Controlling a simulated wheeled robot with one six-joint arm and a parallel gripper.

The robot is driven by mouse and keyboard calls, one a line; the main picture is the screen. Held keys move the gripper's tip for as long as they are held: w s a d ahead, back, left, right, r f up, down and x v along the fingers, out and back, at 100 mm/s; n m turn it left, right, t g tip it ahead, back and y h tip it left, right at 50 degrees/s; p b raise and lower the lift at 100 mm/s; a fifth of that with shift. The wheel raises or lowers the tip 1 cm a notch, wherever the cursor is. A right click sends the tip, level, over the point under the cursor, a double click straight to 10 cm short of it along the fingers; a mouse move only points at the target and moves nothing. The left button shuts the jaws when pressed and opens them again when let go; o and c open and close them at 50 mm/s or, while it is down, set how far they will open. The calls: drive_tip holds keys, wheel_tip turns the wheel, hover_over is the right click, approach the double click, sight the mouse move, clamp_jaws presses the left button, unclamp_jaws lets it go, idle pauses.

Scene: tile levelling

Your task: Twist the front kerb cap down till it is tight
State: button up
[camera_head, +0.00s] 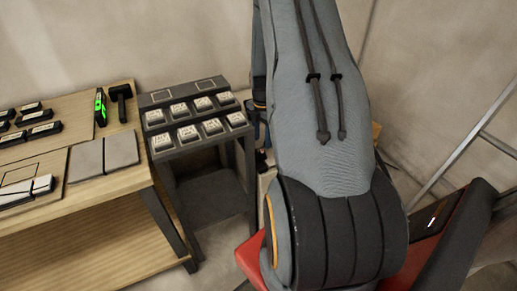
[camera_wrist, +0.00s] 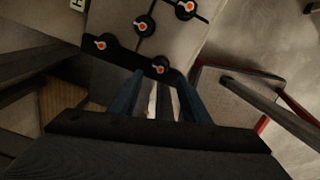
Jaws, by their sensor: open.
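In the wrist view several black caps with red-and-white centres sit on a grey tiled slab (camera_wrist: 113,18). The cap (camera_wrist: 159,68) at the slab's near edge lies just beyond my fingertips; I take it to be the front kerb cap. Another edge cap (camera_wrist: 100,44) is to its left, and two more (camera_wrist: 143,25) (camera_wrist: 185,9) lie along the tile joints. My gripper (camera_wrist: 160,82) is open, its blue fingers pointing towards the near cap, one on either side of its line. I cannot tell whether they touch it. In the head view my arm hides the slab.
A wooden bench (camera_head: 100,227) with tiles (camera_head: 103,157), a mallet (camera_head: 121,100) and a green-lit device (camera_head: 100,107) stands at the left. Beside it is a dark stand (camera_head: 216,193) with several pale pieces. A red-edged object (camera_wrist: 240,88) lies right of the slab.

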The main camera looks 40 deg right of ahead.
sight(262, 151)
drive_tip(key=shift+f+p, duration=0.45)
drive_tip(key=shift+f, duration=3.3)
drive_tip(key=c, duration=1)
drive_tip(key=shift+c, duration=0.2)
drive_tip(key=shift+m, duration=0.3)
drive_tip(key=m, duration=0.4)
drive_tip(key=shift+m+b, duration=0.5)
drive_tip(key=shift+m, duration=1.8)
